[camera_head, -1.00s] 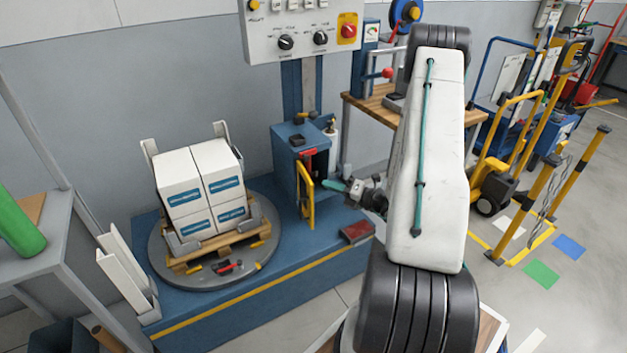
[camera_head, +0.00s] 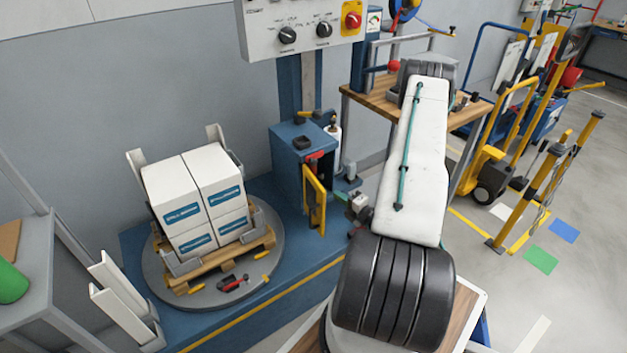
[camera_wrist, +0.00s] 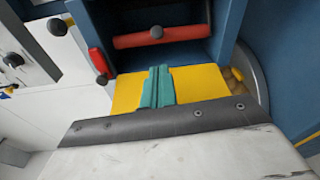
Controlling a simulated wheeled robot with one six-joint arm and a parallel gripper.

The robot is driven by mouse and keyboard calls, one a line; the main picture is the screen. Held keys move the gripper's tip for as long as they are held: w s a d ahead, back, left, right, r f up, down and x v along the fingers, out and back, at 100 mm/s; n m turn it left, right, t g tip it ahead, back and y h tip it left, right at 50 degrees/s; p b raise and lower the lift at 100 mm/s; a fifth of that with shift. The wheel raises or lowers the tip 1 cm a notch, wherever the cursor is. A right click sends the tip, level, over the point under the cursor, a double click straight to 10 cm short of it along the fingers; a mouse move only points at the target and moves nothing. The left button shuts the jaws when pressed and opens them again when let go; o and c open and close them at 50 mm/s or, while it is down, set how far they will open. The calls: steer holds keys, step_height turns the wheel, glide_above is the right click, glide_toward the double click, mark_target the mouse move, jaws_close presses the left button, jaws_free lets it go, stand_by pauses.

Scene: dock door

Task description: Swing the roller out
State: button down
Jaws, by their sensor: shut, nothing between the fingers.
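The blue carriage box (camera_head: 292,150) stands on the blue machine base in the head view. A yellow frame (camera_head: 315,203) stands at its open front. A small red part (camera_head: 316,156) shows at the top of the opening. In the wrist view a red roller-like bar (camera_wrist: 160,38) lies across the blue recess, with a dark knob in front of it; I cannot tell if it is the task's roller. My gripper (camera_wrist: 160,88), with teal fingers, is shut and empty in front of a yellow panel (camera_wrist: 200,84). In the head view my gripper (camera_head: 342,196) is just right of the yellow frame.
White boxes (camera_head: 200,195) stand on a wooden pallet on the round grey turntable (camera_head: 277,280), left of the carriage. A control panel (camera_head: 290,50) is above. A wooden bench (camera_head: 372,104) stands behind my arm. Yellow posts and carts are at right.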

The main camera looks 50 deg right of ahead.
steer(key=w+d, duration=0.1)
steer(key=w, duration=0.9)
steer(key=shift+f, duration=0.2)
steer(key=shift+y, duration=0.3)
